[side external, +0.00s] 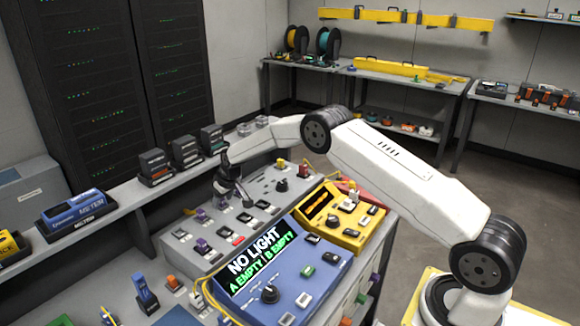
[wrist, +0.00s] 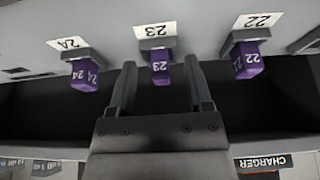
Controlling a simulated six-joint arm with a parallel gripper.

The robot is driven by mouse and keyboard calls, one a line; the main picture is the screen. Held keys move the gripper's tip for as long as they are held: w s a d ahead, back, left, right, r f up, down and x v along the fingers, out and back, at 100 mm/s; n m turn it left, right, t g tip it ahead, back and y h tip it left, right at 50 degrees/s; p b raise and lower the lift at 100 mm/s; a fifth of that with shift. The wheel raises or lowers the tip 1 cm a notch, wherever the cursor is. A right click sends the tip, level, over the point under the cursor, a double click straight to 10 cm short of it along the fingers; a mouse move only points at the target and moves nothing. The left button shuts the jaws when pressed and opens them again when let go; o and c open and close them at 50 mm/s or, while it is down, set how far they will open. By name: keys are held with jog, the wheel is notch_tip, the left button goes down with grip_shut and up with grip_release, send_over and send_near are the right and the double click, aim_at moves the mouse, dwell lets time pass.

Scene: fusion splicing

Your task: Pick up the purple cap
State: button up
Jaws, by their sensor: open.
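In the wrist view, three purple caps hang from grey mounts in a row: cap 24 (wrist: 83,76) on the left, cap 23 (wrist: 160,68) in the middle and cap 22 (wrist: 246,62) on the right. My gripper (wrist: 160,72) is open, its two fingers on either side of cap 23 in the picture. I cannot tell whether the fingertips reach its depth. In the side external view my gripper (side external: 240,196) is low over the grey panel. Small purple pieces (side external: 202,246) show left of it, with numbers too small to read.
A blue device (side external: 300,262) reading "NO LIGHT" stands in front of the panel, with a yellow device (side external: 345,218) to its right. Black boxes (side external: 186,152) line the shelf behind. In the wrist view, a charger label (wrist: 262,162) shows at lower right.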

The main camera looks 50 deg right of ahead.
grip_shut()
jog(key=shift+r, duration=0.15)
jog(key=shift+r, duration=0.9)
jog(key=s+a+r, duration=0.1)
jog(key=s+r, duration=1)
jog(key=s, duration=0.3)
jog(key=shift+a, duration=0.25)
